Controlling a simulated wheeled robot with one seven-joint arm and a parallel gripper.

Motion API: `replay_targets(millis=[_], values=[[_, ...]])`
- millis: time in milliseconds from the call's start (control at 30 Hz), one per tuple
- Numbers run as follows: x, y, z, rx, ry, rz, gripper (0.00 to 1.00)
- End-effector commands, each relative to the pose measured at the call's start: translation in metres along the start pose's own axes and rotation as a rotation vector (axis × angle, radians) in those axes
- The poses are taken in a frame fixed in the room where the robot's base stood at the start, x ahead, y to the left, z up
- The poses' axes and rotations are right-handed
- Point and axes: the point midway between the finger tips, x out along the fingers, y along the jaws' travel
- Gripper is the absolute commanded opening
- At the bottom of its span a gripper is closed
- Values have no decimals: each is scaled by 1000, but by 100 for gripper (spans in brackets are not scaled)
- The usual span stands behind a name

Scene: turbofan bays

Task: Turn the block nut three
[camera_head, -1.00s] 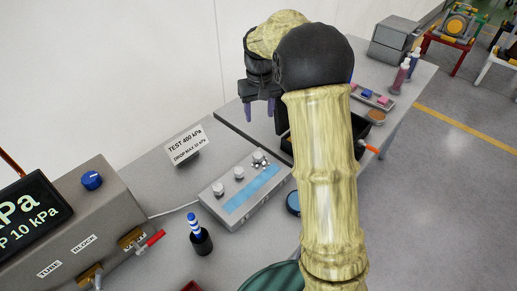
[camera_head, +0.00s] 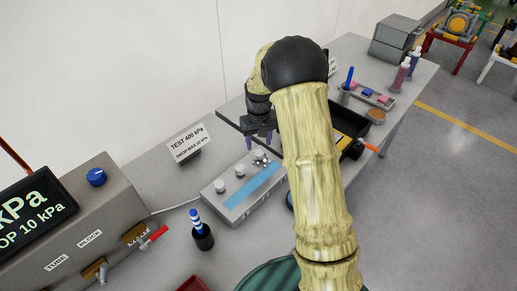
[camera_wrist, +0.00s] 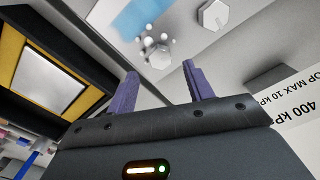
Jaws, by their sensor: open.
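The grey block (camera_head: 232,199) lies on the bench, with a blue strip along its top and a row of pale nuts. One nut (camera_head: 220,187) is at the near end and another (camera_head: 240,171) in the middle. The far-end nut (camera_head: 259,156) has several small pale balls around it; it also shows in the wrist view (camera_wrist: 159,58), with a plain hexagonal nut (camera_wrist: 213,15) to its upper right. My gripper (camera_head: 260,141) is open and empty, its purple fingers pointing down just above the far-end nut. In the wrist view that nut appears between the fingertips (camera_wrist: 160,72), apparently without contact.
A dark tray with yellow inside (camera_head: 349,123) stands right of my arm. A test sign (camera_head: 188,145) stands behind the block. A cup with a blue-striped tool (camera_head: 202,238) is in front of it. A grey console (camera_head: 95,220) fills the left.

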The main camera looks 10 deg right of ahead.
Motion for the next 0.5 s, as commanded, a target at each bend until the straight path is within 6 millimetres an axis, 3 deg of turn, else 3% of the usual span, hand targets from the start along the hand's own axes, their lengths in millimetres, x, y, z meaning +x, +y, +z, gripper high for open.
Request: replay_targets(millis=[233, 500], values=[[38, -5, 0, -9, -3, 0, 52], [49, -6, -1, -10, 0, 0, 52]])
